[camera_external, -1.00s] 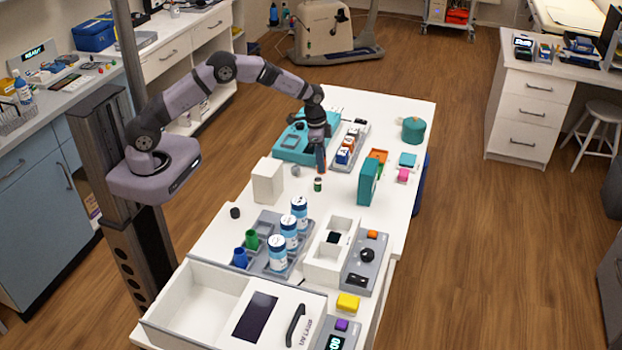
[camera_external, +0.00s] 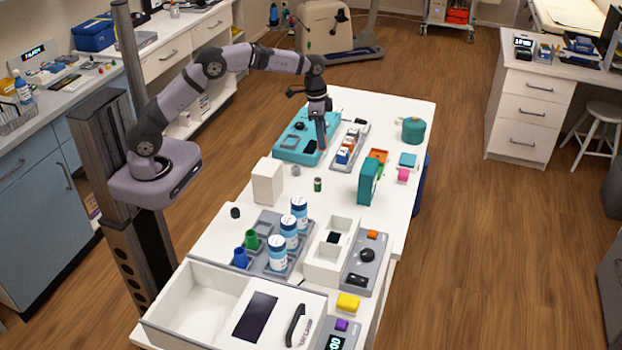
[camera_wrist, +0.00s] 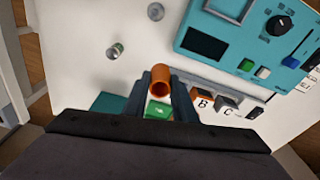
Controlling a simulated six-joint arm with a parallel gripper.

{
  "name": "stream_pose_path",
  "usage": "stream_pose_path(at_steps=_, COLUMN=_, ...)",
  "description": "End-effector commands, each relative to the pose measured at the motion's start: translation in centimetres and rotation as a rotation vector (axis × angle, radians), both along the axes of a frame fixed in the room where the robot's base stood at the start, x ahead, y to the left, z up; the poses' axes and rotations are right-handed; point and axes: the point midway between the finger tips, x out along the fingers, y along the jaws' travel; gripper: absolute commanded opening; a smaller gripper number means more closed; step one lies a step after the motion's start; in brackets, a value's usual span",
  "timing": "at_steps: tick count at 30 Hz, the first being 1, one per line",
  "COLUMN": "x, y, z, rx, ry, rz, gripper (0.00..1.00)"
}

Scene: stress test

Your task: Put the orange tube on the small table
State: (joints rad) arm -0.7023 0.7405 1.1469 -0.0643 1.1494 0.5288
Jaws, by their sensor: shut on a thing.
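My gripper (camera_external: 322,138) is shut on the orange tube (camera_wrist: 160,80), which shows between the two fingers in the wrist view. In the external view the gripper points down above the long white table (camera_external: 225,228), beside the teal panel; the tube is small and hard to make out there. The tube's open end faces the wrist camera. I cannot tell which surface is the small table.
A teal panel (camera_external: 290,150) and a grey rack of lettered blocks (camera_external: 344,156) are close to the gripper. A white box (camera_external: 268,181), a small green jar (camera_external: 318,184) and a teal upright block (camera_external: 367,183) stand nearer the front.

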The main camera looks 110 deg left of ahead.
Motion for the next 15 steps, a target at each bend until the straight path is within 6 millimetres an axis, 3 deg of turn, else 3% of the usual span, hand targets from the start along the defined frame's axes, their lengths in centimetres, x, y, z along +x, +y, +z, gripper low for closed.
stream_pose_path(at_steps=8, x=0.1, y=-0.2, z=0.4, rx=0.0, ry=-0.001, rz=-0.002, gripper=0.0)
stream_pose_path(at_steps=11, x=0.5, y=-1.4, z=0.6, rx=0.0, ry=0.001, rz=-0.01, gripper=0.0)
stream_pose_path(at_steps=15, x=1.5, y=-4.9, z=1.1, rx=0.001, ry=0.002, rz=-0.03, gripper=0.0)
